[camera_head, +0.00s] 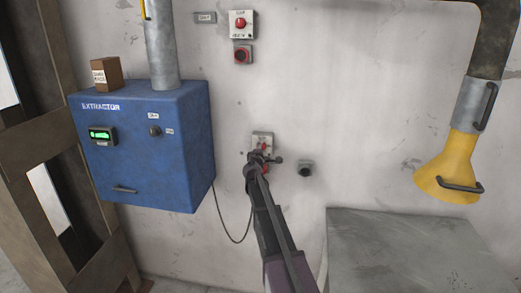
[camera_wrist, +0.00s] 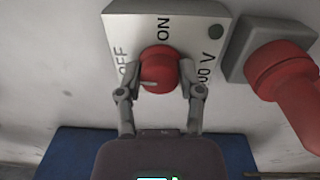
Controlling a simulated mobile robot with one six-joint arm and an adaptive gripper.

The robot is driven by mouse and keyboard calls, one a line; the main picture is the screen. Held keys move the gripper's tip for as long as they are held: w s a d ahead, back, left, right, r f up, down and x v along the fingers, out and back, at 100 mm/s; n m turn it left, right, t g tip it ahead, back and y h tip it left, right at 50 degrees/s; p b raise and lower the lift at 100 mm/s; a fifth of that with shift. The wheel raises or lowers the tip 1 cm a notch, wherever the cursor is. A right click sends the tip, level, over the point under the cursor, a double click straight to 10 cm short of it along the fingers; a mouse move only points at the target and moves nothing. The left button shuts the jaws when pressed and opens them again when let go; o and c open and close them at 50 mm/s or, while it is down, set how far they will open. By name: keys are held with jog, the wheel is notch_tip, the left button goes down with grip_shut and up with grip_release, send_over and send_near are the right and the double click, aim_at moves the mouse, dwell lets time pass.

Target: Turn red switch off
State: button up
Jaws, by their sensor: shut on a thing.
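The red switch (camera_wrist: 158,68) is a round knob on a pale plate (camera_wrist: 125,30) marked ON and OFF. In the wrist view, ON is above the knob and OFF is to its left. A small pale mark shows on the knob's lower left; I cannot tell its exact setting. My gripper (camera_wrist: 160,92) is shut on the knob, one finger on each side. In the head view, my gripper (camera_head: 263,158) reaches the wall switch plate (camera_head: 263,137), and partly hides it.
A red plug (camera_wrist: 280,75) sits in a grey socket beside the switch plate. The blue extractor box (camera_head: 150,165) is on the wall to the left. A grey socket (camera_head: 305,168) is to the right. A grey table (camera_head: 410,245) and a yellow hood (camera_head: 448,170) are further right.

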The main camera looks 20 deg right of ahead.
jog(key=shift+w+r+n, duration=0.1)
jog(key=shift+w+n, duration=0.15)
jog(key=shift+n, duration=0.25)
jog(key=o, duration=1.1)
jog(key=shift+d, duration=0.1)
jog(key=shift+s, duration=0.2)
jog(key=shift+v, duration=3.75)
